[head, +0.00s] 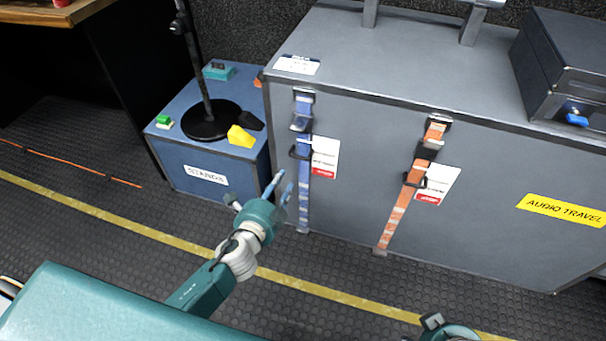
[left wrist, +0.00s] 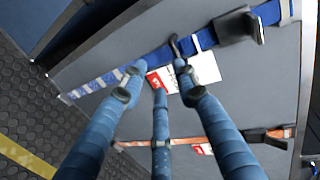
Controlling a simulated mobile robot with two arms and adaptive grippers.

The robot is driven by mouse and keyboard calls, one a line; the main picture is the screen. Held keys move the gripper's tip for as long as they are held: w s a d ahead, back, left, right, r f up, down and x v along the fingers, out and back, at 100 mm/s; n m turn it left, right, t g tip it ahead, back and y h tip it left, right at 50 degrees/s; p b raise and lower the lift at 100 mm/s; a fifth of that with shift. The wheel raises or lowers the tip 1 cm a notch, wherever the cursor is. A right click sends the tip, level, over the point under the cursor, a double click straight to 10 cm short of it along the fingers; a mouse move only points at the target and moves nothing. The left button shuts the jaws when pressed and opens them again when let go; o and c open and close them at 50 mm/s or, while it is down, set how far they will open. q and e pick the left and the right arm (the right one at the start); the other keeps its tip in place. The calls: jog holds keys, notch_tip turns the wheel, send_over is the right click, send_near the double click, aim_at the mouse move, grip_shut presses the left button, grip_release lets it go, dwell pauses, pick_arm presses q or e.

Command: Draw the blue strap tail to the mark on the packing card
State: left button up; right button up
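The blue strap (head: 305,203) hangs down the front of the big grey case, through a buckle near the top and a dark loop below it. A white packing card (head: 325,152) with a red lower part lies beside the strap on its right. My left gripper (head: 280,186) is in front of the strap's lower part, with its fingers towards the case. In the left wrist view its fingers are spread, and the blue strap (left wrist: 205,39) and card (left wrist: 207,66) show beyond the fingertips. I cannot tell whether a finger touches the strap. My right gripper (head: 440,326) shows only in part at the bottom edge.
An orange strap (head: 398,213) with its own card (head: 437,185) hangs to the right on the grey case (head: 490,170). A blue stands box (head: 205,160) is on the left, carrying a black stand base (head: 211,121). Ribbed floor in front is clear.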

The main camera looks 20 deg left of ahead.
aim_at(296, 156)
pick_arm(q)
jog(key=shift+m+t+h, duration=0.3)
jog(key=shift+m, duration=0.1)
jog(key=x, duration=0.3)
jog(key=r+b+x, duration=0.1)
jog(key=x, duration=0.3)
jog(key=b+x, duration=0.1)
jog(key=x, duration=0.3)
jog(key=shift+w+d+r, duration=0.3)
jog(key=shift+w+r, duration=0.05)
jog(key=shift+w, duration=0.05)
pick_arm(e)
jog(key=shift+s+r, duration=0.1)
jog(key=shift+s, duration=0.45)
pick_arm(q)
grip_shut()
